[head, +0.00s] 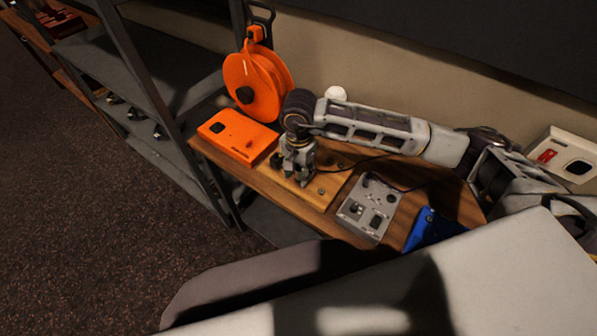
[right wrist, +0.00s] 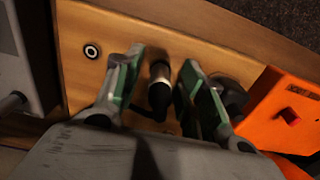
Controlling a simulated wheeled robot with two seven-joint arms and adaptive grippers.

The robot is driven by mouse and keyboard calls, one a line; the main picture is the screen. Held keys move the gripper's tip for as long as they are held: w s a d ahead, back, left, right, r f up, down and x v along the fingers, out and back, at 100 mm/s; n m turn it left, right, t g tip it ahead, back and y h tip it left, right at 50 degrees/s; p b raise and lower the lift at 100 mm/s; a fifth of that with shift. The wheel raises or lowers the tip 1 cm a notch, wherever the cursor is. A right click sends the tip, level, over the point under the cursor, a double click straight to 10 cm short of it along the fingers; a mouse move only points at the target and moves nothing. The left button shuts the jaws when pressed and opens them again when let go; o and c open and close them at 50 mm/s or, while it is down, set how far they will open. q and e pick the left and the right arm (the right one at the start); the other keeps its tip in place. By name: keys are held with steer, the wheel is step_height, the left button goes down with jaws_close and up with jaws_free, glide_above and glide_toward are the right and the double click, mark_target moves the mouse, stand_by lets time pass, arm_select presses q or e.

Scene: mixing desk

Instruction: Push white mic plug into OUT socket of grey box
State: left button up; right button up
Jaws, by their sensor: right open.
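The grey box (head: 368,207) sits on the wooden desk, right of a light wooden board (head: 334,186); part of it shows at the left edge of the right wrist view (right wrist: 12,65). My right gripper (head: 297,180) points down over the board. In the right wrist view its open fingers (right wrist: 162,62) stand on either side of a dark plug (right wrist: 160,72) with a pale metallic band. I cannot tell whether the fingers touch it, or whether this is the white mic plug. The OUT label cannot be read. My left gripper is not in view.
An orange box (head: 237,137) lies left of the board, with an orange cable reel (head: 257,85) behind it. A blue box (head: 432,228) is right of the grey box. A ringed hole (right wrist: 91,51) shows in the board. A dark cable runs behind the grey box.

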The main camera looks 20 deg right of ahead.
mark_target(299, 166)
jaws_close()
steer(key=shift+r+p, duration=1.15)
steer(key=shift+r, duration=1.85)
